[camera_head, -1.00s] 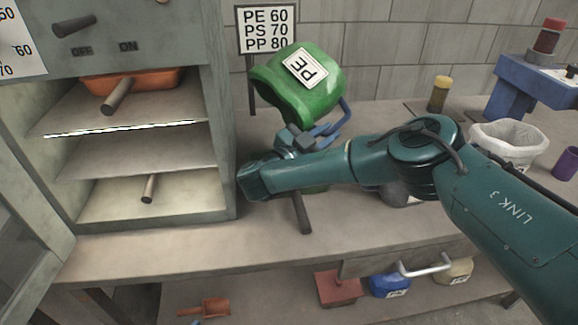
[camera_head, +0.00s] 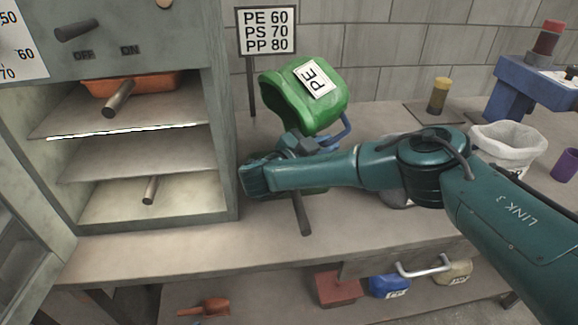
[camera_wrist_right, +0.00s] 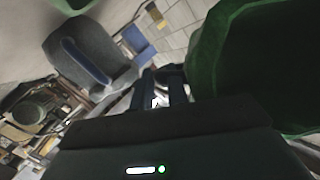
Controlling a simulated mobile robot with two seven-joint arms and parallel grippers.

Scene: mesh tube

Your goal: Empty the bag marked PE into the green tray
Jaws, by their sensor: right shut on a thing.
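The green bag marked PE (camera_head: 285,98) is held tilted above the bench, its white label turned on its side. My right gripper (camera_head: 338,132) is shut on it at its lower right. The bag also fills the right of the right wrist view (camera_wrist_right: 260,65); its contents cannot be seen. The green tray (camera_head: 318,189) lies on the bench below the bag, mostly hidden behind my right arm. A dark handle (camera_head: 301,214) sticks out from it toward the front. My left gripper is out of view.
An open oven (camera_head: 222,150) stands at left with an orange tray (camera_head: 160,82) on its upper shelf. A sign (camera_head: 266,31) stands behind the bag. A lined white bin (camera_head: 505,145) and a yellow-topped jar (camera_head: 438,96) are at right.

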